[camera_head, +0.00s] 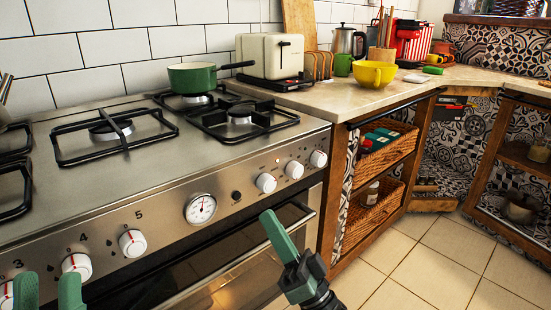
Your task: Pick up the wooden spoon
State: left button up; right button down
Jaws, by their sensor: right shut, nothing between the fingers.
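Several thin wooden utensils (381,30) stand upright at the back of the counter, behind the yellow bowl. They are too small to tell whether one is a wooden spoon, and no other wooden spoon can be made out. My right gripper (272,222) is shut and empty, in front of the stove's right end, well short of the utensils. My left gripper (48,290) is at the bottom left edge in front of the stove knobs. Its two green fingers are apart with nothing seen between them, and its lower part is cut off.
A green pot (192,79) sits on a back burner of the stove (150,160). A cream toaster (268,57), yellow bowl (373,75), kettle (346,41) and red appliance (412,42) stand on the counter (345,97). Wicker baskets (385,155) fill shelves below. Floor at right is clear.

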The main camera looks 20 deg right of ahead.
aim_at(391, 16)
jog(key=z, duration=1.25)
